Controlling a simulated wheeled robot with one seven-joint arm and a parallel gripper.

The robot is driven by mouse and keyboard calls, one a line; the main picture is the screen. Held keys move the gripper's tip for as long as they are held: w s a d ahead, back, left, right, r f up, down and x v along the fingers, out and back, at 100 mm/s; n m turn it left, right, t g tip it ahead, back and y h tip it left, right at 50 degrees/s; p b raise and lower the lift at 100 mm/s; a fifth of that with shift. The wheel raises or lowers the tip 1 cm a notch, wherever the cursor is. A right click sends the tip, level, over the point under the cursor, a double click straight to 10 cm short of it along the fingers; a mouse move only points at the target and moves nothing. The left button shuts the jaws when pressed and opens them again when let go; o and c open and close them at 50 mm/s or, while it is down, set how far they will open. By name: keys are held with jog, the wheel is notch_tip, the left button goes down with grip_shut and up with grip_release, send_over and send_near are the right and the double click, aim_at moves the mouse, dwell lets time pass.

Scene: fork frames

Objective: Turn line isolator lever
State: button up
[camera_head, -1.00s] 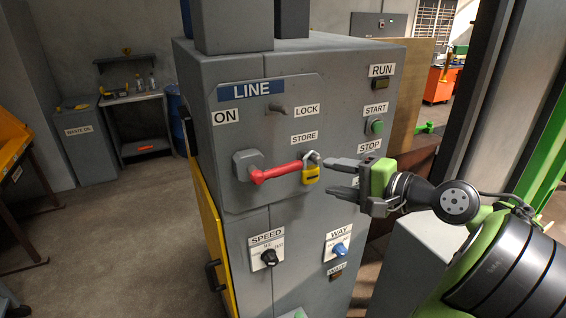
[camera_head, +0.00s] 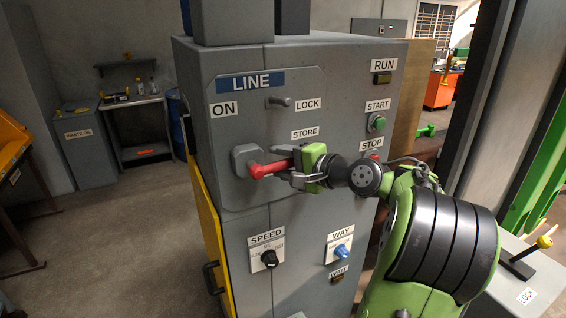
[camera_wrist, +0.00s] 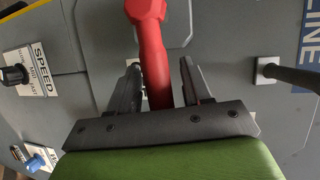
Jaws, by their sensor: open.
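The red isolator lever (camera_head: 262,170) extends roughly level to the right from its grey hub (camera_head: 243,159) below the LINE plate (camera_head: 251,84). My gripper (camera_head: 283,164) is at the lever's right part, with its fingers pointing left along it. In the wrist view, the red lever (camera_wrist: 150,50) runs between the two dark, open fingers (camera_wrist: 159,66). A gap shows on the right side; contact on the left side is unclear. The lever's far end is hidden by my gripper. The yellow padlock seen earlier at that end is not visible now.
A grey peg (camera_head: 279,102) sticks out above the lever, near the LOCK label (camera_head: 307,104). START (camera_head: 377,123) and STOP buttons are to the right. SPEED (camera_head: 269,258) and WAY (camera_head: 341,250) knobs are below. A LOCK-labelled stand (camera_head: 524,292) is at lower right.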

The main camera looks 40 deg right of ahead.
grip_shut()
jog(key=shift+f+m+p, duration=0.3)
jog(key=shift+m+p, duration=0.1)
jog(key=shift+p, duration=0.05)
grip_release()
